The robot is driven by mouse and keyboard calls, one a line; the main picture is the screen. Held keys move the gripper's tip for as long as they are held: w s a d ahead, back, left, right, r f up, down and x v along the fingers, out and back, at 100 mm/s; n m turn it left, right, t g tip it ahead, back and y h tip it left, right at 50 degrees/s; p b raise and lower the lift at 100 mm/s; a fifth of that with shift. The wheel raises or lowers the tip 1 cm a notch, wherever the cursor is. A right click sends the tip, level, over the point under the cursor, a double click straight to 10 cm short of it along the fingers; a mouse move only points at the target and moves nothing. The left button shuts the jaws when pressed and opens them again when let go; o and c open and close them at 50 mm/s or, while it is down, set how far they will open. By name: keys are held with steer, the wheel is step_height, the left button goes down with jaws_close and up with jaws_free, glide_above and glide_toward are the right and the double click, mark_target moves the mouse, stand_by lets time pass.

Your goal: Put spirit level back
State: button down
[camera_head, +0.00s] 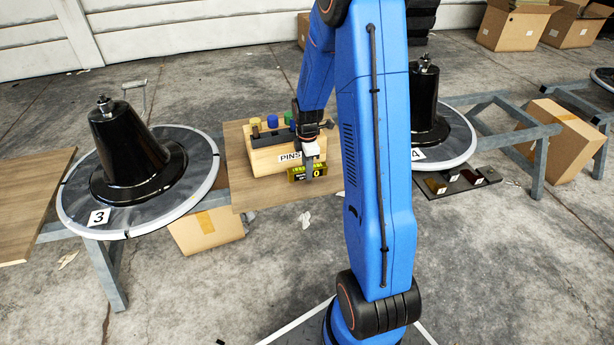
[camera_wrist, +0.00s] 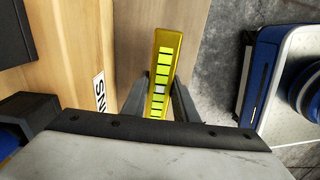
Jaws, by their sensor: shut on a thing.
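The spirit level (camera_head: 297,174) is a small yellow and black bar with a display. It shows in the wrist view as a yellow bar (camera_wrist: 167,65) with a row of green segments. My gripper (camera_head: 309,168) points down and is shut on it; in the wrist view the two grey fingers (camera_wrist: 160,98) stand on either side of the bar. The level is just in front of the wooden box labelled PINS (camera_head: 262,158), over the front part of the wooden board (camera_head: 240,196). I cannot tell whether it touches the board.
The PINS box has yellow, blue and green round tops and a dark block. Black cones on round plates stand left (camera_head: 128,165) and right (camera_head: 425,110), marked 3 and 4. A dark tray (camera_head: 455,187) with small blocks lies at right. My blue arm hides part of the middle.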

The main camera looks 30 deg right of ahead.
steer(key=shift+f, duration=1.6)
steer(key=shift+f, duration=0.1)
steer(key=c, duration=1.4)
jaws_free()
